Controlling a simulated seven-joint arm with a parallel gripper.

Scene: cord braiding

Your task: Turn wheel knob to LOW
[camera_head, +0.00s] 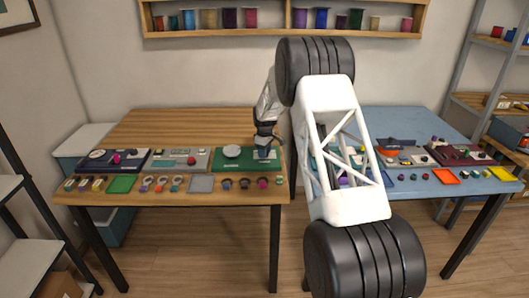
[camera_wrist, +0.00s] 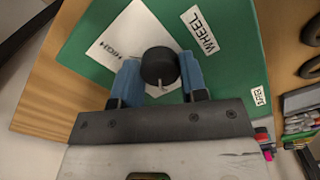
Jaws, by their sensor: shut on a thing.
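The wheel knob (camera_wrist: 159,64) is a round black knob on a green board (camera_wrist: 85,48), which also shows in the head view (camera_head: 222,166). A small pale pointer shows on the knob's near side, toward my gripper's body. My gripper (camera_wrist: 158,78) has its two blue fingers on either side of the knob, shut on it. In the head view my gripper (camera_head: 264,150) is at the board's right end and hides the knob. A white plate marked HIGH (camera_wrist: 118,45) lies beside the knob, and a WHEEL label (camera_wrist: 200,30) is on its other side. No LOW mark is readable.
A pale round disc (camera_head: 232,151) sits on the green board, left of my gripper. A grey board (camera_head: 180,160) and a dark blue board (camera_head: 112,160) stand further left. Several small parts line the wooden table's (camera_head: 170,125) front edge. A blue table (camera_head: 400,120) stands right.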

